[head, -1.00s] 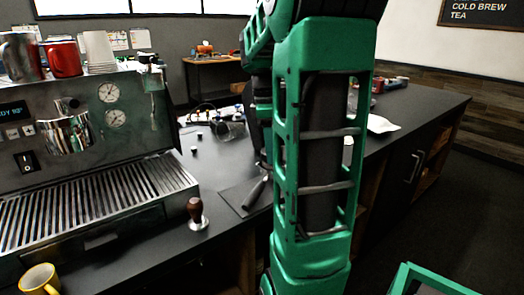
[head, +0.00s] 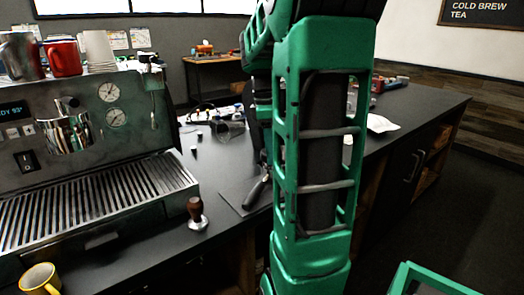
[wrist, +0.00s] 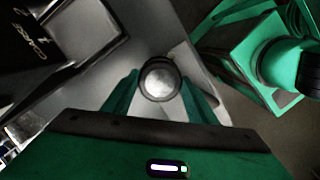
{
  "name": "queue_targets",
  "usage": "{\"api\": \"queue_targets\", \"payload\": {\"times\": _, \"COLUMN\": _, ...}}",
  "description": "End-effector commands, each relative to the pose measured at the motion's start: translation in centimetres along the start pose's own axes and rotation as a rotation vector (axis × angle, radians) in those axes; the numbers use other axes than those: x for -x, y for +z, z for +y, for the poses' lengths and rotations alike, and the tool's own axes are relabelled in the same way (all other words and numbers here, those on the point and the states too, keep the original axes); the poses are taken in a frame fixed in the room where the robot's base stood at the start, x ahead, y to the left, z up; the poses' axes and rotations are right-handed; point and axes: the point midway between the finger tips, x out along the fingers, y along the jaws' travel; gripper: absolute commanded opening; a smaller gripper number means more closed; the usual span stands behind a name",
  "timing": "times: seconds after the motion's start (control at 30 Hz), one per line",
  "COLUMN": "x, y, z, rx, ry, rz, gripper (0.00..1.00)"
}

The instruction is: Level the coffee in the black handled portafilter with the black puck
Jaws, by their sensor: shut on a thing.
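In the wrist view my gripper (wrist: 160,97) is shut on a round thing with a dark rim and a shiny grey top, which looks like the black puck (wrist: 160,78). The green fingers flank it. In the head view my green arm stands in front and hides the gripper and the puck. A black handle, apparently that of the black handled portafilter (head: 257,190), shows just left of my arm, over a dark mat (head: 233,204) on the counter. The portafilter's basket and its coffee are hidden. I cannot tell whether the puck touches them.
A steel espresso machine (head: 90,165) fills the left. A brown-handled tamper (head: 196,212) stands near the counter's front edge, and a yellow mug (head: 39,279) is at lower left. Small items lie farther back. Counter between tamper and mat is clear.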

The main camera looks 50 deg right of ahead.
Motion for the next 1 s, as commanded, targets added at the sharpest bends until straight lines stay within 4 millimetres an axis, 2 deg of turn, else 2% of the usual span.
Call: {"api": "queue_targets", "payload": {"times": 1.0, "x": -1.01, "y": -0.12, "z": 0.01, "rx": -0.001, "ry": 0.0, "rz": 0.0, "gripper": 0.16}}
